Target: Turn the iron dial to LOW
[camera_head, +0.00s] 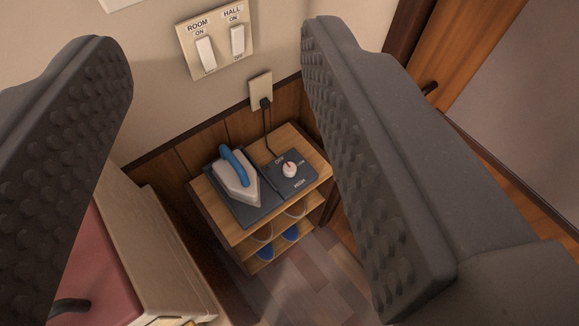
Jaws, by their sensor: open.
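The iron dial (289,169) is a small round white knob with a red mark, on a dark control plate on top of a small wooden shelf. I can read HIGH on the plate's near side; the other labels are too small to read surely. The iron (236,180), white and grey with a blue handle, stands on a dark pad to the left of the dial. My gripper (220,150) is open, with one dark studded finger at each side of the view. The dial shows between the fingers, farther off, and nothing is held.
The wooden shelf (246,233) holds slippers below. A cord runs from the control plate to a wall outlet (260,90). ROOM and HALL switches (219,42) are on the wall above. A red-fronted cabinet (128,250) stands at lower left, and a wooden door frame (440,50) at right.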

